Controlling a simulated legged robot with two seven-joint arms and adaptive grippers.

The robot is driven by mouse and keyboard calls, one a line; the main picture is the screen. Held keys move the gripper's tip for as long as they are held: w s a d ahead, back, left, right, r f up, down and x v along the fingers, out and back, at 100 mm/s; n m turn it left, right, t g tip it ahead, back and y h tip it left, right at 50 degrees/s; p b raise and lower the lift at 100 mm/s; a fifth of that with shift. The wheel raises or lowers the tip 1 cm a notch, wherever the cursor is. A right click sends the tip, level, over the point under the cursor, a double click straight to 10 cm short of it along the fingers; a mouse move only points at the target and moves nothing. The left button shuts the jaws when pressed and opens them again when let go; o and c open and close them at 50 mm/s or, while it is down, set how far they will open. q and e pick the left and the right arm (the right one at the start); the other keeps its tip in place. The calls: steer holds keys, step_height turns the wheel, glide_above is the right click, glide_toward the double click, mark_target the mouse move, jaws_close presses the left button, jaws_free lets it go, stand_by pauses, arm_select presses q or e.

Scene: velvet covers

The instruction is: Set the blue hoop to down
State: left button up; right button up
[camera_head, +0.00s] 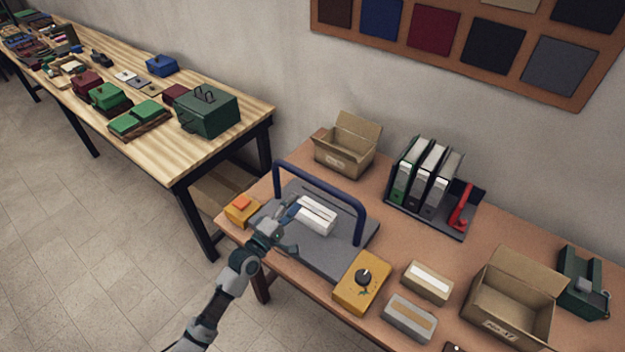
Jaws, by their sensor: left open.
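The dark blue hoop (318,176) stands raised over a grey base plate (335,262) on the brown table. Its two legs come down at the left and right sides of the plate. A white block with dark lines (316,217) sits on the plate under the hoop. My left gripper (287,228) is open over the front left part of the plate, near the hoop's left leg and left of the white block. It looks apart from the hoop's top bar; whether it touches the left leg I cannot tell. My right gripper is not in view.
A yellow box with an orange button (241,209) is left of the plate. A yellow box with a black knob (361,283) is at its front right. An open carton (345,146) and a binder rack (430,184) stand behind. Another carton (511,304) is right.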

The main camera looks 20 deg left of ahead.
mark_target(313, 183)
arm_select(q)
steer(key=x, duration=0.9)
steer(key=shift+s+d, duration=0.1)
steer(key=shift+d, duration=0.3)
steer(key=shift+w+r, duration=0.1)
steer(key=shift+w, duration=0.5)
steer(key=shift+a, duration=0.1)
jaws_close()
